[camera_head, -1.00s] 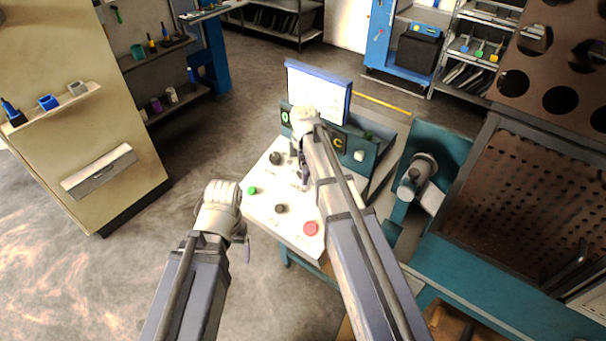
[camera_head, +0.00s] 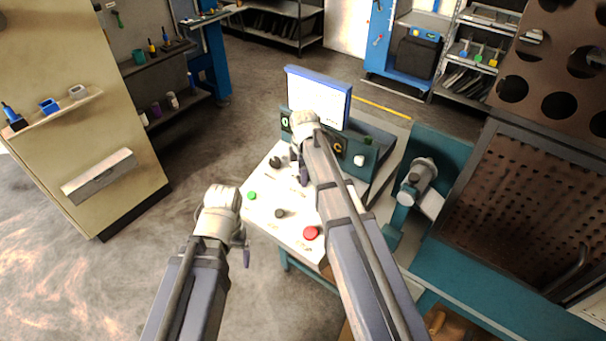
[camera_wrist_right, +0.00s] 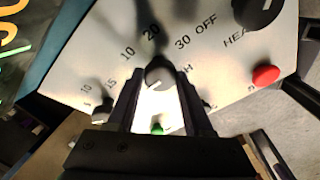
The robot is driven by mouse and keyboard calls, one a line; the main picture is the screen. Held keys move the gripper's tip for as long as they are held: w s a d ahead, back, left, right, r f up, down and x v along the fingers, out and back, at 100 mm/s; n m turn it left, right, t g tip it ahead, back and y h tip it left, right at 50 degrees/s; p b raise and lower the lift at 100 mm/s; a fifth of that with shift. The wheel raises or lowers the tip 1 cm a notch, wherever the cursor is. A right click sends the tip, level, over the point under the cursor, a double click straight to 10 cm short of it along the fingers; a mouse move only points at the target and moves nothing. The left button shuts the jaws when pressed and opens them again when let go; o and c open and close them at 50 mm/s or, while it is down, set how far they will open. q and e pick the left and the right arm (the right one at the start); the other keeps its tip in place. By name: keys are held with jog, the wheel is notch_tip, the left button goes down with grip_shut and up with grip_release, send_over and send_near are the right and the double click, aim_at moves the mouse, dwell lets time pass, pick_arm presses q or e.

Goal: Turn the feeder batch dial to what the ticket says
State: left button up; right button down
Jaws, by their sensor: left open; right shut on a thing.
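The feeder panel (camera_head: 272,222) is a sloped white face with knobs and buttons. In the right wrist view, my right gripper (camera_wrist_right: 160,92) is shut on a round black dial (camera_wrist_right: 160,73), with a finger on each side. Printed numbers 10, 15, 20 and 30 show around and beyond it; its label is partly hidden, and I cannot read its pointer surely. In the head view, my right gripper (camera_head: 302,174) reaches down to the panel's upper part. My left gripper (camera_head: 243,246) is open and empty, left of the panel. I cannot make out a readable ticket.
A blue-framed screen (camera_head: 318,100) stands behind the panel; its text is too small to read. A red button (camera_head: 311,233), green button (camera_head: 252,196) and black knob (camera_head: 280,213) sit nearby. A teal machine (camera_head: 440,150) stands at right. Floor at left is clear.

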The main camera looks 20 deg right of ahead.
jog(key=shift+s+m, duration=0.1)
jog(key=shift+m, duration=0.2)
jog(key=m, duration=0.2)
jog(key=m+t, duration=0.1)
jog(key=m, duration=0.1)
jog(key=shift+s+m, duration=0.2)
jog(key=shift+m, duration=0.1)
jog(key=m+t, duration=0.1)
jog(key=m, duration=0.2)
jog(key=m+b, duration=0.1)
jog(key=m, duration=0.2)
jog(key=shift+s+f+t, duration=0.1)
jog(key=shift+t, duration=0.3)
jog(key=m+t+h+b, duration=0.1)
jog(key=m, duration=0.5)
jog(key=shift+a, duration=0.15)
jog(key=m+h, duration=0.1)
jog(key=m, duration=0.2)
jog(key=m+b, duration=0.1)
jog(key=m, duration=0.2)
jog(key=shift+a+h, duration=0.1)
jog(key=shift+h, duration=0.3)
jog(key=shift+m, duration=0.3)
jog(key=shift+c, duration=1.5)
grip_release()
